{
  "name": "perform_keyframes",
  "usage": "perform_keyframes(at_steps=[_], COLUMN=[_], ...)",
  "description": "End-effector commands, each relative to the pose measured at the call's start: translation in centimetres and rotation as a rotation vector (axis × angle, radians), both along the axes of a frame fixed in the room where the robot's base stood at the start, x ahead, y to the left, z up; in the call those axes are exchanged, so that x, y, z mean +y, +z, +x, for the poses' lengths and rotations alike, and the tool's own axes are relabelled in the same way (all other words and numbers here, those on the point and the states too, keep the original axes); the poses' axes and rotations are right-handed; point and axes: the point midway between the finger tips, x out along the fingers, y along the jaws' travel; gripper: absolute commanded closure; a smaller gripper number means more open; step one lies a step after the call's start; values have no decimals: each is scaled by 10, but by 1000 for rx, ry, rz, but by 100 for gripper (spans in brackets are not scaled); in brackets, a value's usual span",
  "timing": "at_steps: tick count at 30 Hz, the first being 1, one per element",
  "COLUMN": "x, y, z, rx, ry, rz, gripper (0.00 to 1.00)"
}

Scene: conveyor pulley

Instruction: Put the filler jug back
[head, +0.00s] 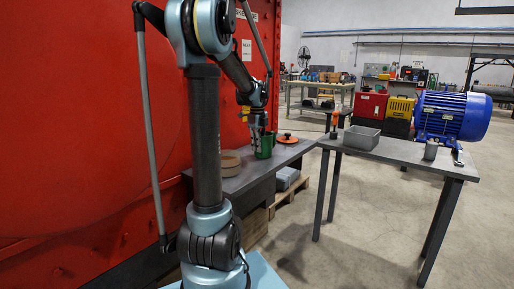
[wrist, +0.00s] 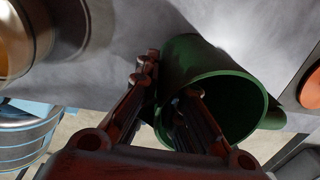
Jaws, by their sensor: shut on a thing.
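The filler jug, a green open-topped jug (head: 265,146), is at the grey bench along the red wall, partly behind my gripper in the head view. In the wrist view the green jug (wrist: 236,84) shows its open mouth. My gripper (head: 257,127) is shut on the jug's wall, with one finger inside the mouth and the other outside; it also shows in the wrist view (wrist: 170,85). I cannot tell whether the jug's base touches the bench.
A tan round bowl (head: 230,165) and an orange disc-like item (head: 288,138) flank the jug on the grey bench (head: 245,180). The second table (head: 405,153) holds a grey tray (head: 361,138), a blue motor (head: 455,114), a grey cup (head: 431,150) and an orange-topped item (head: 334,124).

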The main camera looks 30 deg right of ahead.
Motion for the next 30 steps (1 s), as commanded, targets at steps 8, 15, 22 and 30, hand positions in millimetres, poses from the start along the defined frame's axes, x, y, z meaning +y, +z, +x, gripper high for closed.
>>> perform_keyframes(at_steps=[8, 15, 22, 30], x=[-1, -1, 0, 2], y=[-2, -2, 8, 51], z=[0, 0, -1, -2], rx=[0, 0, 0, 0], ry=[-1, -1, -1, -1], rz=[0, 0, 0, 0], gripper=[71, 71, 71, 71])
